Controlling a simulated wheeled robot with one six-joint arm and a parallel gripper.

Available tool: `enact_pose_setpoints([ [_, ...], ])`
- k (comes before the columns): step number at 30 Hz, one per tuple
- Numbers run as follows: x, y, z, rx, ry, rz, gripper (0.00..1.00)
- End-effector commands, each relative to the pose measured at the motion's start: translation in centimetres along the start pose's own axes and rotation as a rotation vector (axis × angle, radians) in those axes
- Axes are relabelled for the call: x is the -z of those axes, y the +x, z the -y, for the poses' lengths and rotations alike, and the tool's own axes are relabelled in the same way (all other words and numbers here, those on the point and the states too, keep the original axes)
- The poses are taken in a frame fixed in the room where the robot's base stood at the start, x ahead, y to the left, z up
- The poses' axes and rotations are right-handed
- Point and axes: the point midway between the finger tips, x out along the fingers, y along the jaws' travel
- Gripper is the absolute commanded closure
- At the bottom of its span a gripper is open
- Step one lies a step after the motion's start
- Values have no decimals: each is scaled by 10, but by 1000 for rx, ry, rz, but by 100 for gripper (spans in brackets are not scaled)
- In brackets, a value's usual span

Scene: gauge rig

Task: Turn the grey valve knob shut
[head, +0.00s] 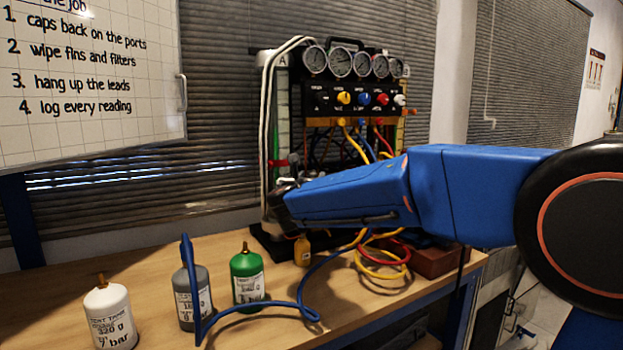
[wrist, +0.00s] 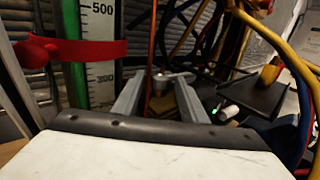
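My gripper (head: 279,198) reaches in low beside the gauge rig (head: 352,85). In the wrist view its two grey fingers (wrist: 160,92) stand apart. A small grey piece (wrist: 172,77), which looks like the valve knob, shows between and just beyond the fingertips, above a brass-coloured part. I cannot tell whether a finger touches it or how far it is turned. In the head view my gripper and arm hide that spot. The upright tube with a green scale (wrist: 98,45) stands left of the fingers; it also shows in the head view (head: 282,125).
A red clamp (wrist: 75,48) sticks out left of my fingers. Yellow and blue hoses hang at the right. On the bench (head: 110,262) stand a white bottle (head: 108,318), a grey bottle (head: 186,300), a green bottle (head: 247,275) and a loose blue hose (head: 290,303).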

Motion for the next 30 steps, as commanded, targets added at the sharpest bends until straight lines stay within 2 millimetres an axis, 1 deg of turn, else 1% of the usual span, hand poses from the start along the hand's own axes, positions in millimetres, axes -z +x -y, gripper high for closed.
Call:
enact_pose_setpoints([
  [1,0,0,0,0,0,0,68],
  [2,0,0,0,0,0,0,76],
  [3,0,0,0,0,0,0,85],
  [5,0,0,0,0,0,0,100],
  [13,0,1,-3,35,0,3,100],
  [24,-1,2,-11,288,1,3,100],
  [30,-2,3,-11,380,1,3,100],
])
